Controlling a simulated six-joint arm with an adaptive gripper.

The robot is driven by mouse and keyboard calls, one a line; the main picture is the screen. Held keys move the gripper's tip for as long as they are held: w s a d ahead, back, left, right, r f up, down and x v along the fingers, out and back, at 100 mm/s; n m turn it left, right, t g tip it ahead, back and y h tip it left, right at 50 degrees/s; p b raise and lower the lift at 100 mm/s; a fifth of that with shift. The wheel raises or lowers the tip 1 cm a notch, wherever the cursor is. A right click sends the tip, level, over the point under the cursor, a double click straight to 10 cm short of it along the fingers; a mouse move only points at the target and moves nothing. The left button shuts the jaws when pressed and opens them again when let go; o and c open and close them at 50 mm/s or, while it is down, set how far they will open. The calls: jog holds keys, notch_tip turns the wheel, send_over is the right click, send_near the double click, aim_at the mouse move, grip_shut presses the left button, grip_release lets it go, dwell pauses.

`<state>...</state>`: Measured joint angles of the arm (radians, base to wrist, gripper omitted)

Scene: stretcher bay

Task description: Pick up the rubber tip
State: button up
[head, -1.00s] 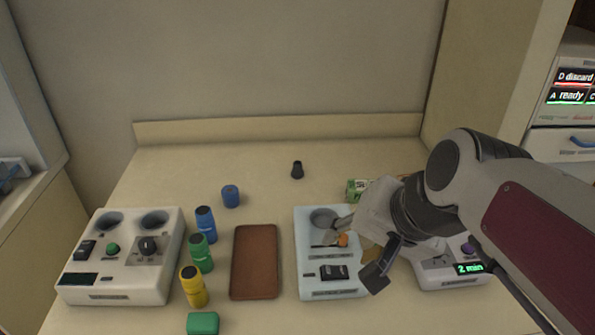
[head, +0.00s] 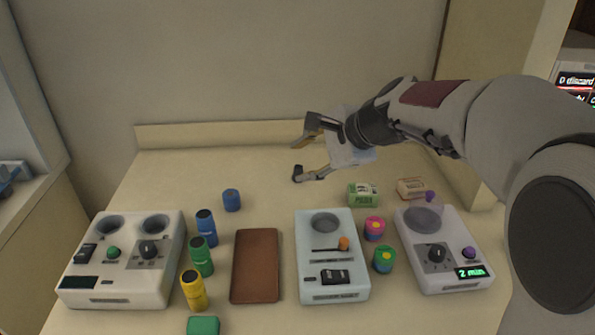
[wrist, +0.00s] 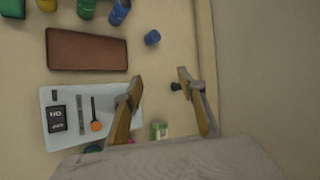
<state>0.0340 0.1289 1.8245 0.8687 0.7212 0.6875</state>
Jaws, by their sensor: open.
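The rubber tip, a small black piece, shows in the wrist view (wrist: 176,87) just inside the right-hand finger's end, between the two fingers. In the head view its place at the back of the table coincides with the dark end of my lower finger, so I cannot clearly separate the two there. My gripper (head: 301,157) is open and empty, its fingers pointing left above the back of the table. In the wrist view my gripper (wrist: 159,80) has its fingers spread wide. Whether a finger touches the tip I cannot tell.
A blue cap (head: 231,200) stands left of the gripper. A green box (head: 362,195) and a tan box (head: 411,188) lie to its right. In front are a brown pad (head: 255,266), a pale blue device (head: 332,285) and a white timer unit (head: 450,270). The back ledge (head: 220,133) is close.

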jog(key=w+f+m+t+y, duration=0.1)
jog(key=w+f+m, duration=0.15)
jog(key=w, duration=0.45)
jog(key=w+f+m+t, duration=0.1)
jog(key=w+f+m, duration=0.1)
jog(key=w+m, duration=0.35)
jog(key=m+t, duration=0.2)
jog(key=m, duration=0.5)
send_over(299, 167)
jog(key=s+d, duration=0.1)
jog(key=s, duration=0.1)
notch_tip(299, 167, down, 10)
jog(key=shift+d+r, duration=0.2)
jog(key=shift+f, duration=1.75)
jog(key=shift+f, duration=1.85)
jog(key=shift+x, duration=1.5)
